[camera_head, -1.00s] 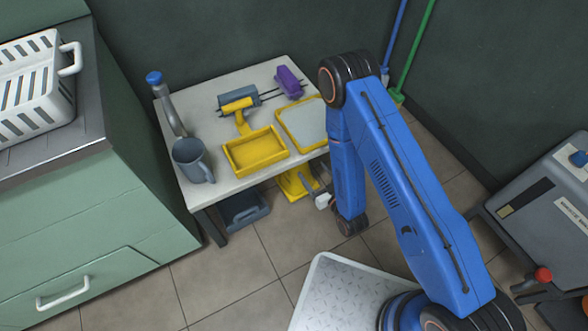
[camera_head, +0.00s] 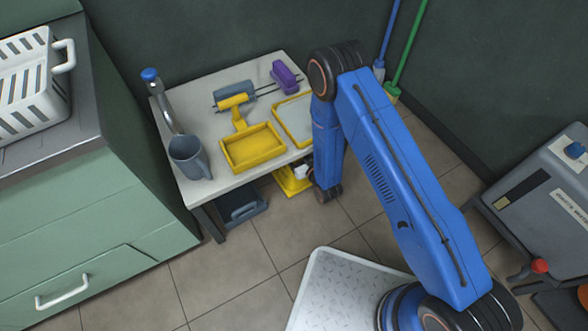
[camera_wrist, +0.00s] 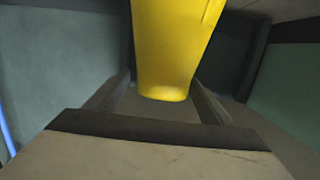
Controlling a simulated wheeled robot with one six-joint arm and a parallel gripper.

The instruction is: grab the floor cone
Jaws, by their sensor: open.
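The yellow floor cone (camera_head: 291,184) stands on the floor under the front right edge of the table, partly hidden by the tabletop and my arm. My gripper (camera_wrist: 160,82) is open, with one dark finger on the left of the cone and one on the right. I cannot tell whether either finger touches it. In the head view only a pale part of my gripper (camera_head: 302,172) shows beside the cone, below the tabletop.
A grey machine (camera_head: 545,200) is at right.

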